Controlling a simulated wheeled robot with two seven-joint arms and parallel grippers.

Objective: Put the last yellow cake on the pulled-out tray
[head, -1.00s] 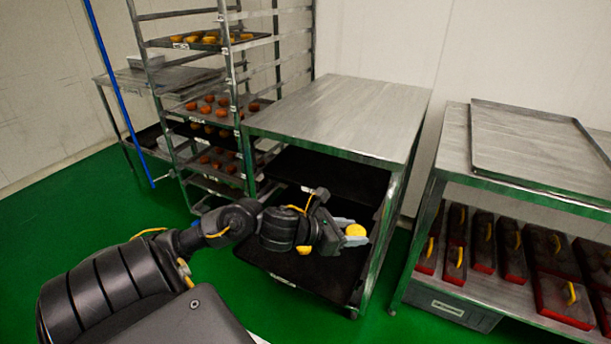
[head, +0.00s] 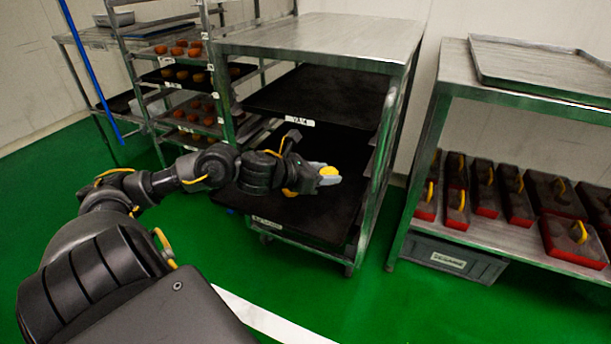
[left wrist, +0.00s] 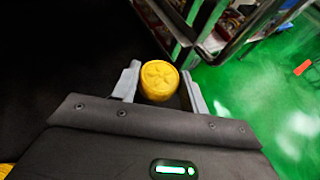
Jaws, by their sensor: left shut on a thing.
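A round yellow cake with a pressed flower pattern (left wrist: 159,81) is between the two fingers of my left gripper (left wrist: 160,88). In the head view the left gripper (head: 328,176) is shut on this cake (head: 328,171) over the pulled-out dark tray (head: 300,220). The tray sits low in the steel-topped rack and sticks out at the front. The gap between the held cake and the tray is hard to judge. My right gripper is not in view.
Another dark tray (head: 310,98) sits above, under the steel tabletop (head: 320,38). A rack post (head: 377,165) stands close right of my gripper. A tray rack with orange cakes (head: 195,108) is at left.

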